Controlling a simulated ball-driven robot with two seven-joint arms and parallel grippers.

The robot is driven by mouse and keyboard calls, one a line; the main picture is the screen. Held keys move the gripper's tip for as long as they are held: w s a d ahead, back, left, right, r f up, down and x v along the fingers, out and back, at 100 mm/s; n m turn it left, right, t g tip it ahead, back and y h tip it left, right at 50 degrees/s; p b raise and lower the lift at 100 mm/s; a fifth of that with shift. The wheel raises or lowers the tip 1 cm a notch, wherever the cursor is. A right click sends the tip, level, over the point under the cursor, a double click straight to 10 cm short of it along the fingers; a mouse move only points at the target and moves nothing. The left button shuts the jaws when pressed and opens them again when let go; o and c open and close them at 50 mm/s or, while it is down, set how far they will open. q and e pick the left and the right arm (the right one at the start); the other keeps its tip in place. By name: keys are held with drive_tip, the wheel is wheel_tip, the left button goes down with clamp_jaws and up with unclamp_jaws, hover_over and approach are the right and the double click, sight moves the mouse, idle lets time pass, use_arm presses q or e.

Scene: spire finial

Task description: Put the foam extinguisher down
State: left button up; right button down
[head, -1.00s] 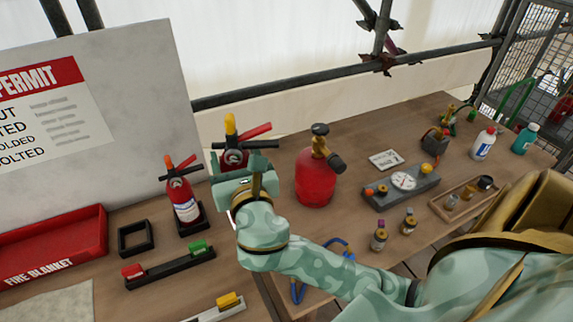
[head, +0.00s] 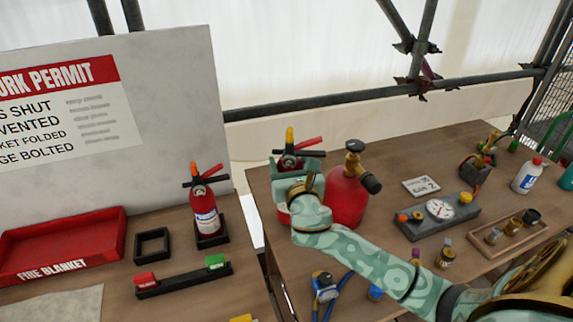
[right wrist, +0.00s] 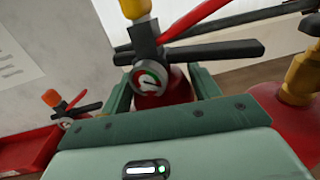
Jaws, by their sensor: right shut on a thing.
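The foam extinguisher (head: 290,160), red with a yellow knob, black lever and red handle, is upright in my right gripper (head: 297,172). In the right wrist view its gauge (right wrist: 149,78) and red neck sit between the fingers of the gripper (right wrist: 163,93), which is shut on it. It is at the left end of the right-hand table (head: 390,222), just left of a red gas bottle (head: 346,195). My gripper hides most of its body, and I cannot tell whether its base touches the table. My left gripper is not in view.
A second extinguisher (head: 205,212) stands in a black square holder on the left table. An empty black square frame (head: 137,247) and a red fire blanket tray (head: 62,262) are beside it. A gap separates the tables. A gauge box (head: 425,226) is right of the bottle.

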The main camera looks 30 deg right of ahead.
drive_tip(key=f+b, duration=0.1)
drive_tip(key=f, duration=0.2)
drive_tip(key=shift+w+d+f+b, duration=0.2)
drive_tip(key=shift+b, duration=0.15)
drive_tip(key=shift+c, duration=1.9)
unclamp_jaws()
drive_tip(key=shift+s+f, duration=0.1)
drive_tip(key=shift+f, duration=0.1)
drive_tip(key=shift+r, duration=0.1)
